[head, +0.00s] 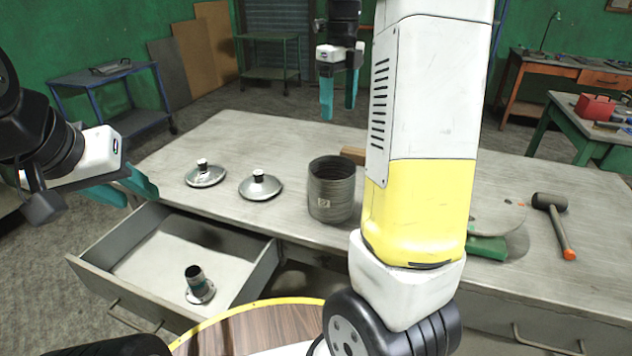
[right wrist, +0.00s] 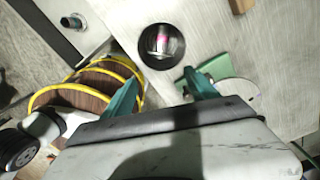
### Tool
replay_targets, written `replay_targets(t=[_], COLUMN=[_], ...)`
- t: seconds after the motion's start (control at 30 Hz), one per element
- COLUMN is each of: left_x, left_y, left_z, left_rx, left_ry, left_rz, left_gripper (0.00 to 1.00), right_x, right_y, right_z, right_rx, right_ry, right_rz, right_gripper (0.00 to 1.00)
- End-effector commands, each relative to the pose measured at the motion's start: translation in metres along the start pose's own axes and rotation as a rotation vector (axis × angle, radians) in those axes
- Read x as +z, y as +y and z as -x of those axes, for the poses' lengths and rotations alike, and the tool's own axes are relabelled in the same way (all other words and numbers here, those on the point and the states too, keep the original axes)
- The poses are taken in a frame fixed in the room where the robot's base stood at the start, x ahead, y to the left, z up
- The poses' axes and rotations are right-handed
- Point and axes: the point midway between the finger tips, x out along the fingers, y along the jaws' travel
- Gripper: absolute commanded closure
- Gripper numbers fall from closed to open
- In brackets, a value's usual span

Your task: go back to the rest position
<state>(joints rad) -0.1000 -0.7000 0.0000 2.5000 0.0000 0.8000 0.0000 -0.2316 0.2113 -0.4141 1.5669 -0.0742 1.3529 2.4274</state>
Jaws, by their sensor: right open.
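My right gripper (head: 338,108) hangs fingers-down above the far side of the grey workbench (head: 240,135), open and empty. In the right wrist view its two teal fingers (right wrist: 162,92) stand apart with nothing between them. My left gripper (head: 142,200) is at the left, beside the bench and above the open drawer (head: 140,255). Its two teal fingers show a gap and hold nothing. My right arm's white and yellow link covers part of the bench in the head view.
A dark ribbed pot (head: 331,192) stands on the bench; the right wrist view shows a pink-and-silver thing inside. Two lids (head: 205,175) (head: 260,187) lie to its left. A mallet (head: 555,222) and a round disc (head: 495,212) lie right. A small flanged part (head: 199,287) is in the drawer.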

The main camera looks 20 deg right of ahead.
Motion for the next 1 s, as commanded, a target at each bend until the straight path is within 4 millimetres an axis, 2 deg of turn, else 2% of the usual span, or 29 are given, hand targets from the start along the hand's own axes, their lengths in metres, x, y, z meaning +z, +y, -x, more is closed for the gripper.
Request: replay_targets(t=[0.17,0.27,0.47,0.7,0.9,1.0], left_x=[0.0,0.0,0.0,0.0,0.0,0.0], left_y=[0.0,0.0,0.0,0.0,0.0,0.0], left_z=[0.0,0.0,0.0,0.0,0.0,0.0], left_rx=[0.0,0.0,0.0,0.0,0.0,0.0], left_ry=[0.0,0.0,0.0,0.0,0.0,0.0], left_rz=[0.0,0.0,0.0,0.0,0.0,0.0], left_gripper=[0.64,0.64,0.64,0.64,0.64,0.64], right_x=[-0.002,-0.009,-0.033,-0.066,-0.094,-0.105], right_y=[0.003,0.013,0.058,0.122,0.173,0.192], right_z=[0.001,0.005,0.015,0.018,0.007,-0.001], right_rx=[0.001,0.001,-0.058,-0.27,-0.521,-0.634], right_ry=[-0.012,-0.048,-0.183,-0.277,-0.229,-0.165], right_rz=[0.036,0.167,0.712,1.444,2.02,2.247], right_gripper=[0.32,0.32,0.32,0.32,0.32,0.32])
